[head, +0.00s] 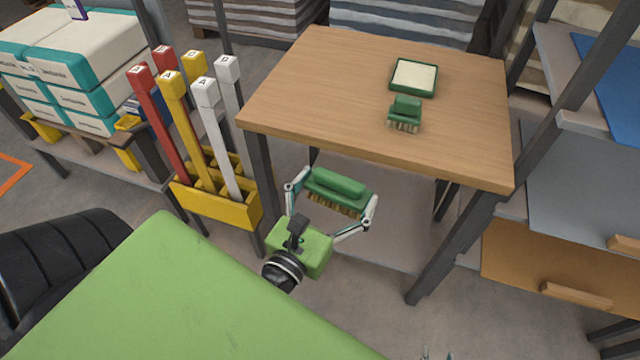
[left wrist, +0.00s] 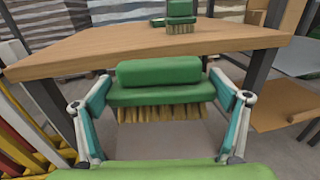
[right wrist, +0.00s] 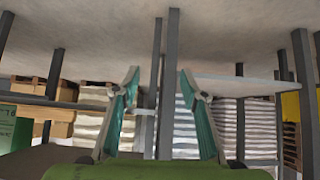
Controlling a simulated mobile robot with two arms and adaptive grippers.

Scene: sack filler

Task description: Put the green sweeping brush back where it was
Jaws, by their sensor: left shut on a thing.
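A green sweeping brush (head: 338,183) with tan bristles is held level between the fingers of my left gripper (head: 339,190), bristles down. It is in front of the wooden table's near edge, apart from the table. In the left wrist view the brush (left wrist: 158,95) spans the gap between both fingers, its bristles hanging free. A smaller green brush (head: 405,108) stands bristles down on the table, just in front of a green-rimmed tray (head: 433,77) with a pale inside. My right gripper (right wrist: 159,75) is open and empty in the right wrist view.
The wooden table (head: 310,90) has a wide bare area left of the tray. A yellow rack (head: 225,208) with red, yellow and white posts stands left of the table. A grey shelf unit (head: 585,165) stands close on the right. Stacked sacks (head: 85,45) lie at the far left.

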